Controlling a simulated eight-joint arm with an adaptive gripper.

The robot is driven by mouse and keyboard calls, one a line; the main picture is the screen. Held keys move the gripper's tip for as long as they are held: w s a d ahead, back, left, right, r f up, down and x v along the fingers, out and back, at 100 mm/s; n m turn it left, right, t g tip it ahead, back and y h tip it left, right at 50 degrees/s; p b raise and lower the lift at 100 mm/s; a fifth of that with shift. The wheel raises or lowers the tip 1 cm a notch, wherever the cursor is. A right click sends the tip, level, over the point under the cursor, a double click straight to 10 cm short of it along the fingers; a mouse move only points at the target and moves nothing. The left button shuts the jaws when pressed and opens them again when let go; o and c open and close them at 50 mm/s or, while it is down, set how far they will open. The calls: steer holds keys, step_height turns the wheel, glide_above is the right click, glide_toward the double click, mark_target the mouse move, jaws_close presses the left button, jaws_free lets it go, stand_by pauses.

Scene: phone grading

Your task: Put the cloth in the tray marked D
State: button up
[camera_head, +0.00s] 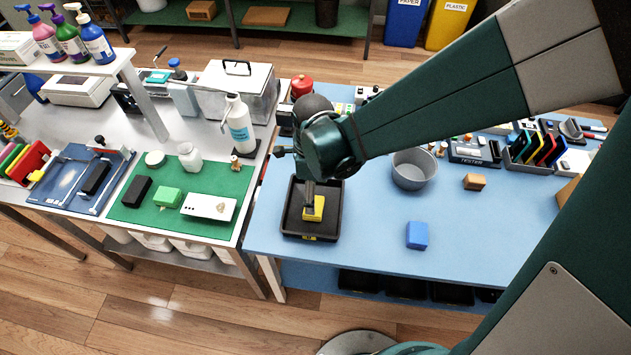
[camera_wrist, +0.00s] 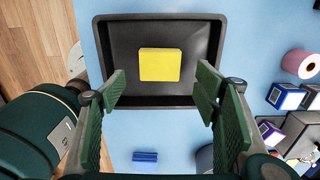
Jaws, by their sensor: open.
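A yellow flat block-like piece (camera_head: 315,208), which may be the folded cloth, lies in a black tray (camera_head: 335,225). A small yellow label shows on the tray's front wall; its letter is too small to read. In the wrist view the yellow piece (camera_wrist: 160,64) lies flat near the middle of the tray (camera_wrist: 105,65), apart from its walls. My gripper (camera_wrist: 162,88) is open and empty above the tray, its two fingers to either side of the yellow piece and not touching it. In the head view my gripper (camera_head: 309,198) partly hides the piece.
A blue block (camera_head: 417,235) lies on the blue table, right of the tray. A grey bowl (camera_head: 413,170) and a brown block (camera_head: 474,182) stand farther right. The left bench has a green mat (camera_head: 235,180) with several items and a white bottle (camera_head: 240,125). Table between tray and blue block is clear.

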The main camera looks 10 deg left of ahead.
mark_target(316, 205)
steer(key=shift+r+p, duration=0.35)
steer(key=shift+r, duration=2)
steer(key=d+r+n+t+y, duration=0.1)
steer(key=d+r+n+t, duration=0.2)
steer(key=d+r+n, duration=0.8)
steer(key=s+d+r+n+t, duration=0.2)
steer(key=d+r+n, duration=0.1)
steer(key=d, duration=0.7)
steer(key=s+d+r+n+t+h, duration=0.1)
steer(key=s+d+r+n+t, duration=0.1)
steer(key=d, duration=0.8)
step_height(316, 205, up, 3)
steer(key=shift+s+f+n, duration=0.2)
steer(key=shift+s+n, duration=0.4)
steer(key=shift+n, duration=0.4)
steer(key=shift+o, duration=0.6)
